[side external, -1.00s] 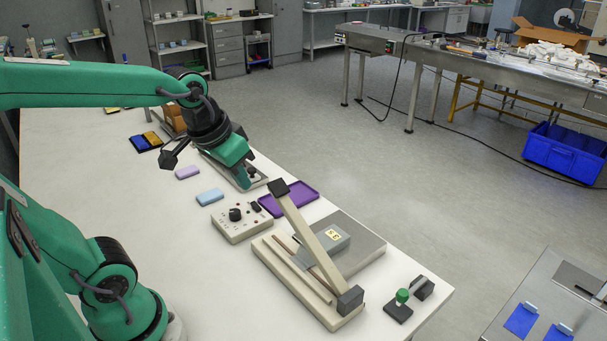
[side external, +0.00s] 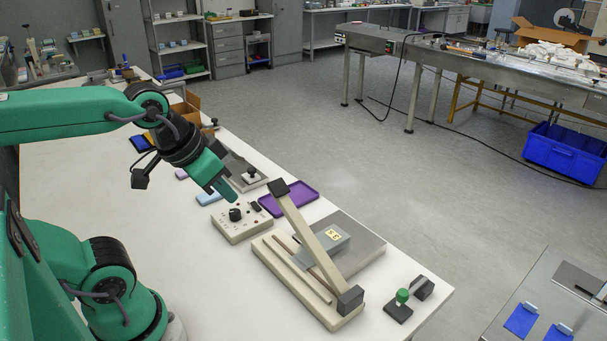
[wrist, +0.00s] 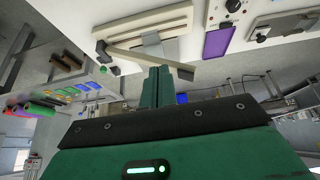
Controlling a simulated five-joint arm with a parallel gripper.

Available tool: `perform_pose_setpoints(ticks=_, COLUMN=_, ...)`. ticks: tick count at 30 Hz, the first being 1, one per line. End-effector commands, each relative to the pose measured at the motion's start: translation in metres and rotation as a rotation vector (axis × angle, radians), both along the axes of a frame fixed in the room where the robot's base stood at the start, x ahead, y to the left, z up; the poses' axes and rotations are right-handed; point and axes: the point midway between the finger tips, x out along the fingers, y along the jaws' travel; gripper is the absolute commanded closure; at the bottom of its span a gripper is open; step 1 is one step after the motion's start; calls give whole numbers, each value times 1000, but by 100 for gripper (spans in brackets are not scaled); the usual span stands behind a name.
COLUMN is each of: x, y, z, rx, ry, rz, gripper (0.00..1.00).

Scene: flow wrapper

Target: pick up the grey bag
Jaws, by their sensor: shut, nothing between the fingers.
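My gripper (side external: 230,195) is shut and empty, held above the table between the light-blue packet and the control box. In the wrist view its green fingers (wrist: 160,80) are together, with nothing between them. A grey flat piece (side external: 301,258) shows beside the slanted bar of the sealer (side external: 318,246). It may be the grey bag, but I cannot tell for certain. A similar pale grey piece (wrist: 152,39) shows by the sealer in the wrist view. My gripper is left of it in the side view, and apart from it.
A light-blue packet (side external: 209,198) lies partly behind my gripper. A green-knobbed stamp (side external: 401,303) is at the right corner. The table's front left is clear.

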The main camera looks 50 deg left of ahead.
Motion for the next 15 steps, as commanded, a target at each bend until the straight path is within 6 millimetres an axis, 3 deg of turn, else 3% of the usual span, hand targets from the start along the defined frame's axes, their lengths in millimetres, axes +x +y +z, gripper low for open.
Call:
perform_pose_setpoints(ticks=3, x=0, y=0, z=0, rx=0, ry=0, rz=0, gripper=96)
perform_pose_setpoints(ticks=15, x=0, y=0, z=0, rx=0, ry=0, rz=0, gripper=20)
